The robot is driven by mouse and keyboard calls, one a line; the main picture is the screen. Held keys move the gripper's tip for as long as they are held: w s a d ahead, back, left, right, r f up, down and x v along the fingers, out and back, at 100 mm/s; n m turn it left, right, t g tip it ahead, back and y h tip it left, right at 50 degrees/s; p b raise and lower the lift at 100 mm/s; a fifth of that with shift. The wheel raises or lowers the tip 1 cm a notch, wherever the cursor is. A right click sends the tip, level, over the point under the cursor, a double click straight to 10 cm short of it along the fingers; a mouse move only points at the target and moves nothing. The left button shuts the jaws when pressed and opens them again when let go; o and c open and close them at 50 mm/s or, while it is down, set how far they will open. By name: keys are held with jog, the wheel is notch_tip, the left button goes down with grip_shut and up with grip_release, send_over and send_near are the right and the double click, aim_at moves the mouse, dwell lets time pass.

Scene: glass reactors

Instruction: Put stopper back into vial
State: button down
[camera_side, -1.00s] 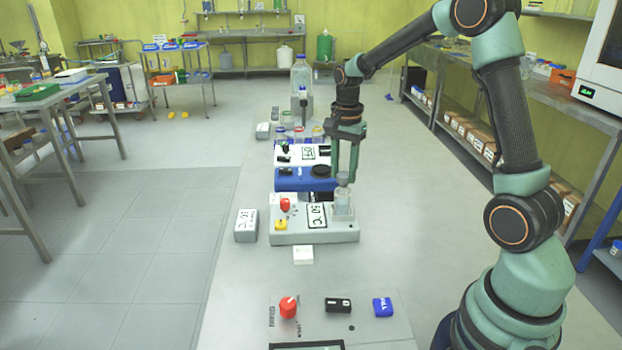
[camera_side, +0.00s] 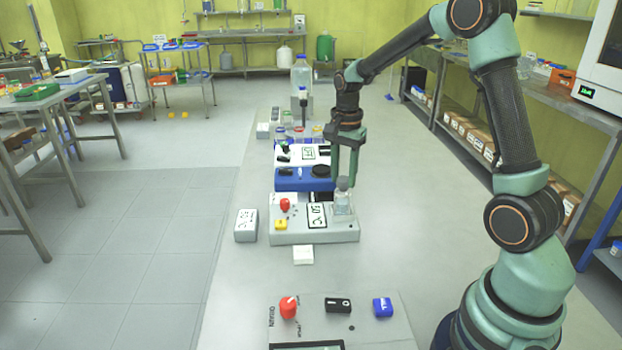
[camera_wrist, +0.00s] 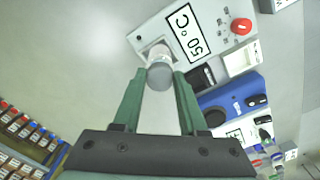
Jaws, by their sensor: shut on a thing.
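The clear glass vial (camera_side: 342,203) stands upright in the right end of the grey 50 °C block (camera_side: 290,238). In the wrist view the vial (camera_wrist: 158,52) shows just beyond the stopper. The grey round stopper (camera_wrist: 160,77) sits between my green fingertips, in line with the vial. My gripper (camera_side: 344,178) points down over the vial and is shut on the stopper. The stopper is at the vial's mouth, but I cannot tell how deep it sits. The fingers partly hide it in the side view.
The block carries a red knob (camera_side: 285,205) and a yellow button (camera_side: 281,224). A blue device (camera_side: 300,180) stands just behind it. A small grey box (camera_side: 246,225) lies at its left. The bench to the right is clear.

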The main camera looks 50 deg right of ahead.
jog(key=shift+f, duration=0.2)
jog(key=shift+f, duration=0.25)
dwell(0.3)
jog(key=shift+c, duration=0.2)
grip_release()
dwell(0.4)
jog(key=shift+r, duration=0.1)
jog(key=shift+r, duration=3.4)
jog(key=shift+r, duration=0.1)
